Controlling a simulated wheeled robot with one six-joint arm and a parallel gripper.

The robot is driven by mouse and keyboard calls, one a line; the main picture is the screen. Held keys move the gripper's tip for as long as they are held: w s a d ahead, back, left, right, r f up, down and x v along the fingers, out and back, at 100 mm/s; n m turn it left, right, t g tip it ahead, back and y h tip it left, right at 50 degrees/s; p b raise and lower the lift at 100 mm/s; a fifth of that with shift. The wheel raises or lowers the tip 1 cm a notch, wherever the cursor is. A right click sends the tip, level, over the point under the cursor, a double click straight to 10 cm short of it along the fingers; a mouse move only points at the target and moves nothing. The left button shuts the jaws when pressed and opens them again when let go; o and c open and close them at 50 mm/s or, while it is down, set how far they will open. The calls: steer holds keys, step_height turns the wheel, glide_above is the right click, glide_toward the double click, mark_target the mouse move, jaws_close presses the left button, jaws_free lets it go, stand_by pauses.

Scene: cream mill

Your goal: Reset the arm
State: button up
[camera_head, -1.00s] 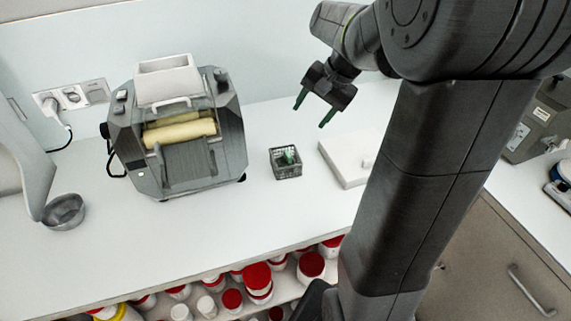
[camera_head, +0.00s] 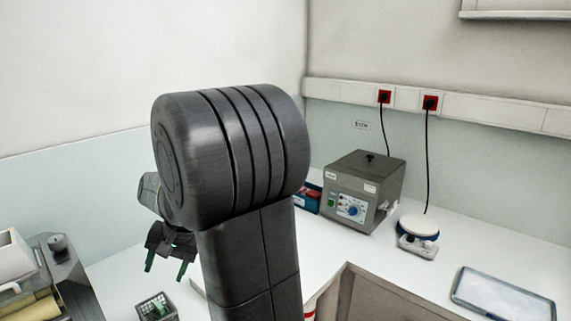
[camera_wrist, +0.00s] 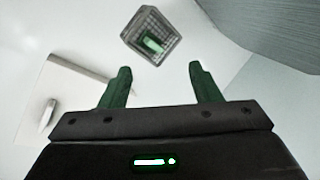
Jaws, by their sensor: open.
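My gripper (camera_head: 165,267) hangs fingers-down over the white counter at the lower left of the head view, partly behind my arm. Its two green fingers are apart with nothing between them, which also shows in the wrist view (camera_wrist: 158,85). A small dark mesh basket (camera_head: 157,308) stands on the counter below the gripper in the head view. In the wrist view the basket (camera_wrist: 133,34) lies beyond the fingertips, apart from them, with a green object (camera_wrist: 152,45) inside.
A roller machine (camera_head: 62,275) is cut off at the lower left. A grey box-shaped device (camera_head: 345,200), a blue-and-white round device (camera_head: 418,235) and a flat tray (camera_head: 503,296) stand along the right counter. A flat white item (camera_wrist: 72,85) lies near the basket in the wrist view.

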steer(key=shift+s+a+f+p, duration=0.15)
steer(key=shift+a+f+p, duration=1.05)
steer(key=shift+a+p, duration=0.45)
steer(key=shift+d, duration=0.2)
